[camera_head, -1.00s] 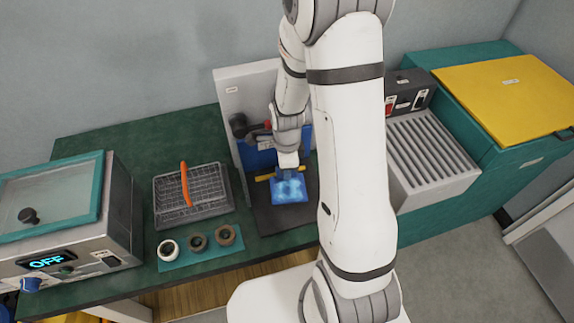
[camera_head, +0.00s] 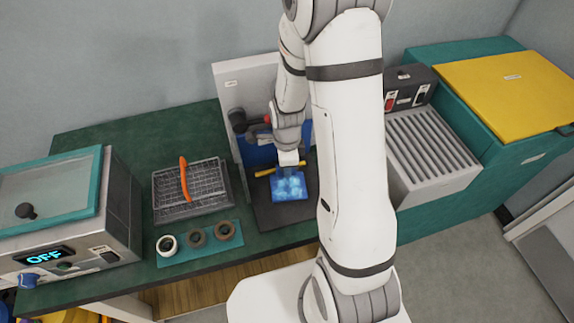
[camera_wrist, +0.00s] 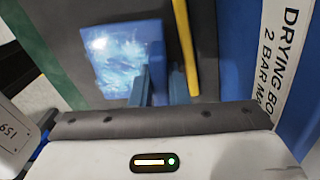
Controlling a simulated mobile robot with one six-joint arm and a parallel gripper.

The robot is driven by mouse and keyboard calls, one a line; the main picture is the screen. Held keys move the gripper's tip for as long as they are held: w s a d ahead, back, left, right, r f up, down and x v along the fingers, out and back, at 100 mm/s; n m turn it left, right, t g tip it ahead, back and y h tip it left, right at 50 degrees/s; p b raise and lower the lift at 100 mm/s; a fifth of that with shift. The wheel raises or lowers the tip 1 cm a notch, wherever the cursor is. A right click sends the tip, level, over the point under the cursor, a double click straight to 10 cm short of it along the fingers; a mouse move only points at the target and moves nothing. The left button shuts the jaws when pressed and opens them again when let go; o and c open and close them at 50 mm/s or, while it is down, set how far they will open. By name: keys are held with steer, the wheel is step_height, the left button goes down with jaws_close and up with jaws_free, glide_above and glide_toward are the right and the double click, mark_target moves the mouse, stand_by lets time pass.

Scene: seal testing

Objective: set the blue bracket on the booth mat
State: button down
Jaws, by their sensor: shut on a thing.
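The blue bracket (camera_head: 288,189) has a flat plate with pale, wet-looking patches. My gripper (camera_head: 289,168) is shut on it inside the open drying booth. In the wrist view, the plate of the bracket (camera_wrist: 122,58) lies to the left of my fingers (camera_wrist: 150,88), which close on its near right part. The dark booth mat (camera_head: 287,216) spreads beneath the bracket and shows in front of it. The mat also shows around the bracket in the wrist view (camera_wrist: 70,45). I cannot tell whether the bracket touches the mat or hangs just above it.
A yellow bar (camera_wrist: 187,45) runs close beside the bracket. The booth's pale wall panel (camera_head: 228,95) stands behind. Left are a wire basket (camera_head: 212,190) with an orange handle, several rings on a teal mat (camera_head: 203,255), and an oven (camera_head: 75,255) reading OFF. A ribbed grey unit (camera_head: 430,150) stands right.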

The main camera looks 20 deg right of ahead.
steer(key=shift+f+b, duration=0.45)
steer(key=shift+f, duration=0.05)
stand_by(0.3)
steer(key=c, duration=1.3)
jaws_free()
steer(key=shift+r+p, duration=2)
steer(key=shift+r, duration=1.05)
steer(key=shift+s+f, duration=0.1)
